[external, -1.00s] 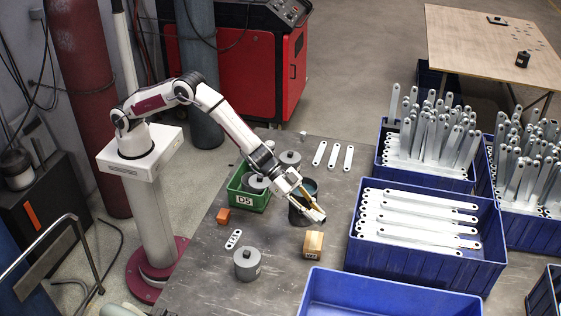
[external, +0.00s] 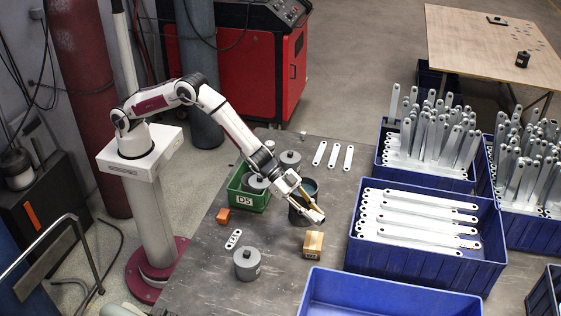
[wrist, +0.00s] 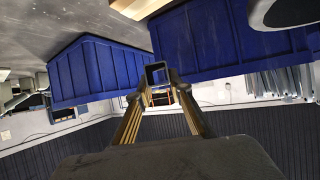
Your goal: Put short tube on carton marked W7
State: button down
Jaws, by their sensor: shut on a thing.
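My gripper (external: 320,217) is low over the table, beside the dark round pot and just above and behind the small carton (external: 313,245) in the external view. In the wrist view, my gripper (wrist: 156,80) is shut on the short tube (wrist: 156,74), a square hollow piece whose open end faces the camera. A tan piece at the top edge of the wrist view (wrist: 132,7) looks like the carton.
The dark pot (external: 297,214) stands close to my gripper. A green bin marked D5 (external: 250,201), an orange block (external: 223,216), a grey lidded canister (external: 247,265) and a small plate (external: 233,239) are to the left. Blue crates (external: 420,262) with metal strips stand to the right.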

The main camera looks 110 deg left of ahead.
send_over(311, 238)
jog(key=shift+f, duration=3.1)
jog(key=shift+f, duration=0.15)
jog(key=shift+f, duration=1.75)
jog(key=shift+f, duration=0.15)
jog(key=c, duration=1.8)
grip_release()
jog(key=shift+r, duration=0.2)
jog(key=shift+v, duration=6)
